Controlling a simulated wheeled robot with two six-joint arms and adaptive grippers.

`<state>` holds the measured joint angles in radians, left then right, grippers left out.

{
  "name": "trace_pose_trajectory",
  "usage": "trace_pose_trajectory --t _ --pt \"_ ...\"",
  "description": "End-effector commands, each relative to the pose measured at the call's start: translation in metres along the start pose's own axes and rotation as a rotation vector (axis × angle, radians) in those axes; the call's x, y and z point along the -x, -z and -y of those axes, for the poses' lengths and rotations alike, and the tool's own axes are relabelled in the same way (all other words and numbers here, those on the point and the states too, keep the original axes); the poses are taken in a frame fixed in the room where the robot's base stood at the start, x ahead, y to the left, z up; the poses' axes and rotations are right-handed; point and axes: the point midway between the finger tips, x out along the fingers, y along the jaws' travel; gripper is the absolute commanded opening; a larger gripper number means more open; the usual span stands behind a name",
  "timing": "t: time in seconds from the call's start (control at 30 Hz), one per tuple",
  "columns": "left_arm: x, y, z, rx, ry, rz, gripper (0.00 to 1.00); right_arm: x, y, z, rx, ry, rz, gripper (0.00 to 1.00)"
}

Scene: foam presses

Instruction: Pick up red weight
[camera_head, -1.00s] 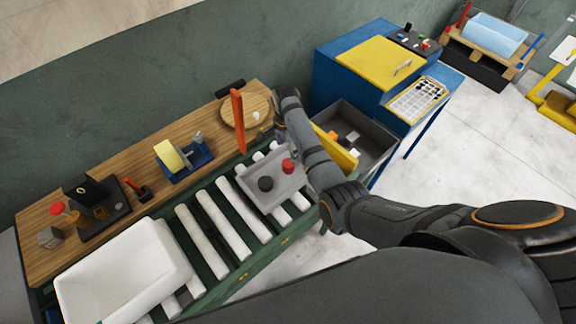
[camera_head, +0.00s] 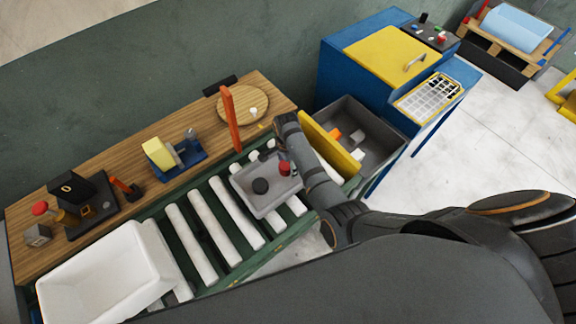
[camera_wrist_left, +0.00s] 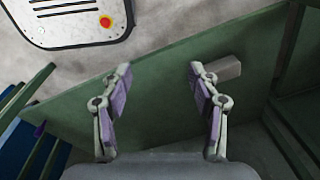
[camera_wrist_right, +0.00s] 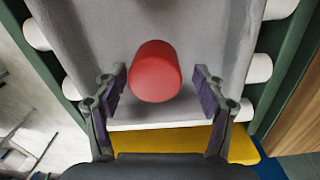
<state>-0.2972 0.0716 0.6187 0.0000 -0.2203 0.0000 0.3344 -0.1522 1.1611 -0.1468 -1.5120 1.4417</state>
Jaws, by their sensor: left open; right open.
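In the right wrist view the red weight (camera_wrist_right: 155,75) stands upright on the tray, seen from above. My right gripper (camera_wrist_right: 160,80) is open, with one finger on each side of the weight in that view. I cannot tell whether the fingertips are down at its height. In the head view my right gripper (camera_head: 284,154) is close by the weight, partly hidden by my arm. My left gripper (camera_wrist_left: 159,72) is open and empty, over a green surface.
An orange upright post (camera_head: 231,120) stands behind the tray. A yellow panel (camera_head: 328,146) and a grey bin (camera_head: 385,128) are right of my right arm. A white tub (camera_head: 110,275) sits on the left conveyor end. The rollers between are clear.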

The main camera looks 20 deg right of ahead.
Motion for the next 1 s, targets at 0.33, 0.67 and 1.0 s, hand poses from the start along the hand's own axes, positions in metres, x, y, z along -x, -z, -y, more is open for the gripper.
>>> trace_pose_trajectory --t 0.33,0.67,1.0 --pt "0.002 -0.005 0.012 -0.007 0.014 0.006 0.61 0.002 -0.001 0.000 0.001 0.000 0.001 0.33" --pt "0.001 -0.003 0.006 -0.004 0.008 0.003 0.61 0.000 0.000 -0.001 0.001 -0.003 -0.001 0.00" --pt "0.003 -0.001 0.004 -0.002 0.005 0.001 0.61 0.003 0.001 -0.001 0.001 -0.003 0.000 0.00"
